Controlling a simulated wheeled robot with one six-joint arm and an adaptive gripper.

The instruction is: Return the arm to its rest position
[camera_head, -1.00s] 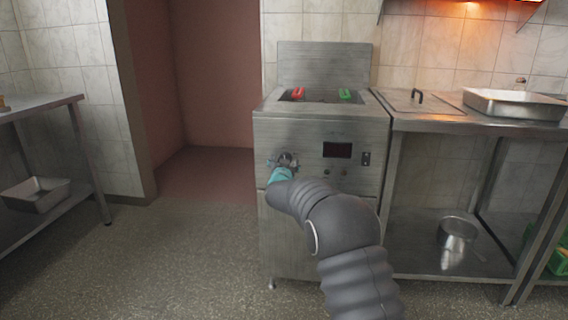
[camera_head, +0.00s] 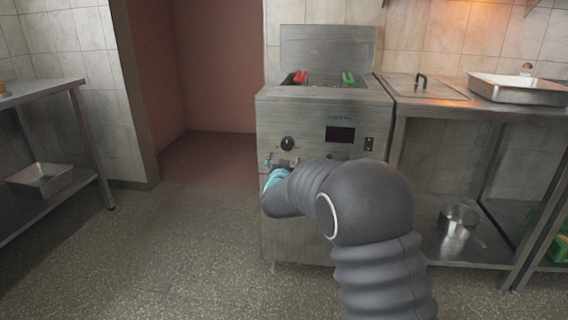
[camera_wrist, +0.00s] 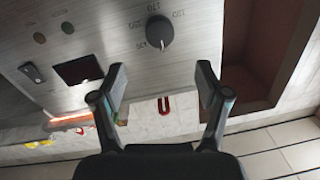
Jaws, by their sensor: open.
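My gripper (camera_head: 280,164) is open and empty in front of the steel fryer (camera_head: 370,103), just below its black knob (camera_head: 287,143). My arm reaches up to it from the lower right of the head view and is bent. In the wrist view my gripper (camera_wrist: 162,84) shows two spread fingers with nothing between them. The knob (camera_wrist: 159,31) lies beyond the fingertips, clear of them, with printed marks around it. My arm hides part of the fryer's lower front.
Red (camera_head: 300,77) and green (camera_head: 348,78) handles stand on the fryer top. A counter at right bears a steel tray (camera_head: 520,97), with a pot (camera_head: 457,219) on its lower shelf. A side table (camera_head: 40,92) stands at left. The floor between is clear.

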